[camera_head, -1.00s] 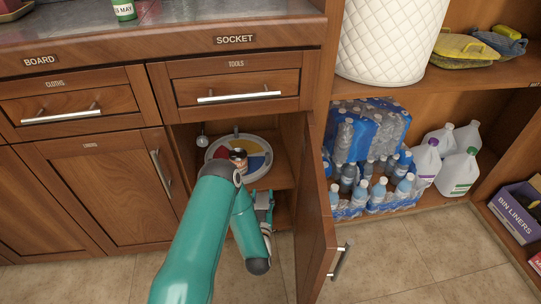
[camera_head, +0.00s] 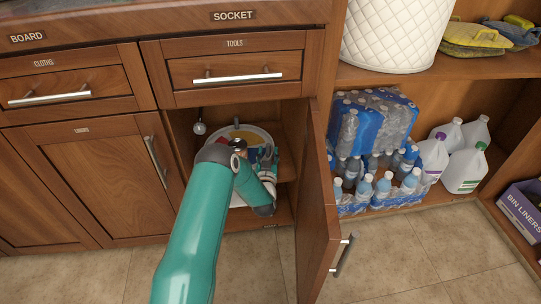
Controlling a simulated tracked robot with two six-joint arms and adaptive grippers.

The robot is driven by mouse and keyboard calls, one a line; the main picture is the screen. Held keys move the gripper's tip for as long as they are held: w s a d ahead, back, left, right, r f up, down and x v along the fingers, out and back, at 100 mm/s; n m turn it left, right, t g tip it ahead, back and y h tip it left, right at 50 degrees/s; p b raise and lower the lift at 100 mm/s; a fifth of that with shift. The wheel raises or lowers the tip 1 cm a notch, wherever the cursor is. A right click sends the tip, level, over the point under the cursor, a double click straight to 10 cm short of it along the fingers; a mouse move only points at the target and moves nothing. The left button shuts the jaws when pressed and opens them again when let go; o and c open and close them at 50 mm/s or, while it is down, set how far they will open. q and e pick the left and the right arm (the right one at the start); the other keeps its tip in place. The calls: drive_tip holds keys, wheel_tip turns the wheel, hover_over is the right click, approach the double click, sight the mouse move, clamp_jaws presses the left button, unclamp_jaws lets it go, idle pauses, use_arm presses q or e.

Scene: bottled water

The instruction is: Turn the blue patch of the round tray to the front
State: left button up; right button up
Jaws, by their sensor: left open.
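The round tray (camera_head: 259,131) lies inside the open cabinet, with a pale rim and coloured patches. My left arm covers much of it. My right gripper is not in view.
A dark can (camera_head: 239,145) stands at the tray, partly covered by my arm. The open cabinet door (camera_head: 318,200) stands close to the right of my arm. Bottled water packs (camera_head: 372,135) and white jugs (camera_head: 465,168) are farther right. The floor in front is clear.

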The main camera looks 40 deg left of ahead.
use_arm(q)
drive_tip(key=shift+x, duration=0.9)
clamp_jaws()
drive_tip(key=shift+d, duration=0.5)
drive_tip(key=shift+s+a, duration=0.1)
drive_tip(key=shift+a, duration=0.3)
drive_tip(key=shift+s, duration=0.15)
